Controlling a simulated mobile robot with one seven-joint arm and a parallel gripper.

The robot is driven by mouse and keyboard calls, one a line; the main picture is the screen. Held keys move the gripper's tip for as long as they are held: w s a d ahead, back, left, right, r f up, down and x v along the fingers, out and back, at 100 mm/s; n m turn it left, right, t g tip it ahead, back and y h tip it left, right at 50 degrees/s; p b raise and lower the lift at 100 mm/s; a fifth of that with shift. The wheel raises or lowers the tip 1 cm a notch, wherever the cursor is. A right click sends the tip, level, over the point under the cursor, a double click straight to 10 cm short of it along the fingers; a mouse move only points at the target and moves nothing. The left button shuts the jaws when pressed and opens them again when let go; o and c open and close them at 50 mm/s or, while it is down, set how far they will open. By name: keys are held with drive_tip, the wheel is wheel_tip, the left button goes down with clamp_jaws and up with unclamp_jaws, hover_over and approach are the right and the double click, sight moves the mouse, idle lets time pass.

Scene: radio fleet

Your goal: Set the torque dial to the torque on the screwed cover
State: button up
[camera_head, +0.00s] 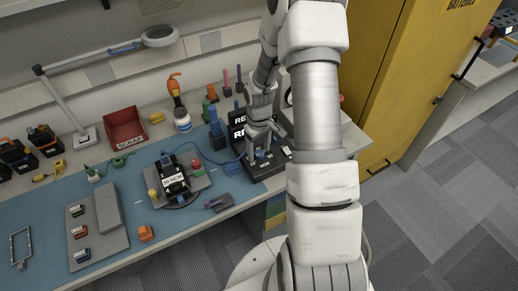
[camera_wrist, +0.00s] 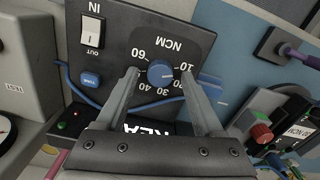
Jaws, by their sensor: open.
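The torque dial is a round blue knob (camera_wrist: 160,72) on a dark panel (camera_wrist: 112,50) marked NCM, seen upside down in the wrist view. Printed numbers including 10, 30, 40 and 60 ring it; I cannot make out its pointer. My gripper (camera_wrist: 160,74) is open, with one finger on each side of the knob; contact is unclear. In the head view my gripper (camera_head: 260,155) is over the black dial unit (camera_head: 266,167). A black device with a white NCM label, apparently the screwed cover (camera_head: 174,184), sits on a grey stand; its number's first digit is unclear.
A blue cable (camera_head: 212,161) runs left of the dial unit. A white IN/OUT switch (camera_wrist: 92,31) is beside the dial.

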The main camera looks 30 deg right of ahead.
clamp_jaws()
idle(0.5)
drive_tip(key=m+b, duration=0.2)
drive_tip(key=m, duration=0.1)
drive_tip(key=shift+f, duration=0.1)
drive_tip(key=m+b, duration=0.2)
drive_tip(key=m, duration=0.3)
drive_tip(key=shift+d+m, duration=0.1)
drive_tip(key=shift+m, duration=0.2)
drive_tip(key=m, duration=0.4)
drive_tip(key=shift+s+m, duration=0.1)
drive_tip(key=shift+m, duration=2.4)
